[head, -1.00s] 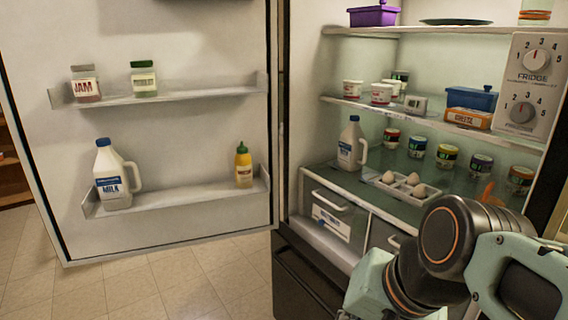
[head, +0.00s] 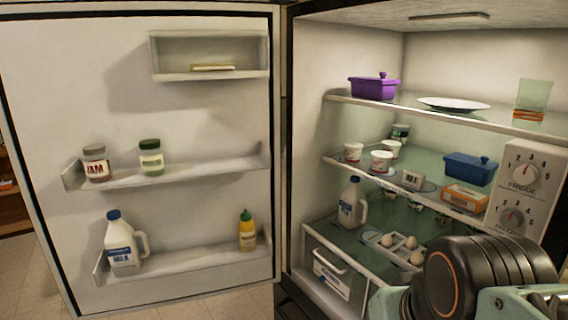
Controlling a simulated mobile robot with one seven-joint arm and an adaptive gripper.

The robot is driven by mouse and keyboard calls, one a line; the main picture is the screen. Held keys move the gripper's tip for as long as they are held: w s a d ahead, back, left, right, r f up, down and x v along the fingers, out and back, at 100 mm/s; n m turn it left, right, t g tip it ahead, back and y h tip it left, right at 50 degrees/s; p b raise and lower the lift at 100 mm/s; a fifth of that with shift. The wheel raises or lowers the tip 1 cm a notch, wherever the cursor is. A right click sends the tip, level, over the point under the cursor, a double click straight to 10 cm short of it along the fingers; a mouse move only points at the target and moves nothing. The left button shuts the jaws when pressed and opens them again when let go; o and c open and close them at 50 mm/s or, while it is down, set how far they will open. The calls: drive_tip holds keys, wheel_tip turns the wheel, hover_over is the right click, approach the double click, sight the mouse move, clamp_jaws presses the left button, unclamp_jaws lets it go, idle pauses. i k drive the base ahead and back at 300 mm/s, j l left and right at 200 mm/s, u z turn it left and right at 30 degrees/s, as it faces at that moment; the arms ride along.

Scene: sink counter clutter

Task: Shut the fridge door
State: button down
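The fridge door (head: 200,115) stands wide open on the left, its inner side facing me. It carries a jam jar (head: 96,163), a green-lidded jar (head: 151,157), a milk jug (head: 122,243) and a yellow bottle (head: 247,231) on its shelves. The open fridge (head: 455,52) is on the right, with its shelves and drawer exposed. Part of my arm shows at the lower right, in front of the fridge opening. My gripper is not in view, and nothing of mine is seen touching the door.
Inside the fridge are a purple dish (head: 374,88), a plate (head: 453,104), a blue container (head: 470,168), eggs (head: 398,241) and a milk jug (head: 352,203). A control panel (head: 523,190) is at the right. Tiled floor (head: 28,272) shows at the lower left.

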sight(76, 76)
drive_tip(key=j+u, duration=0.1)
drive_tip(key=u, duration=2)
drive_tip(key=i+u, duration=0.15)
drive_tip(key=i, duration=4.55)
drive_tip(key=i+z, duration=0.1)
drive_tip(key=z, duration=0.25)
drive_tip(key=i+z, duration=0.1)
drive_tip(key=z, duration=0.25)
drive_tip(key=j+z, duration=0.15)
drive_tip(key=z, duration=1.55)
drive_tip(key=i+j, duration=0.05)
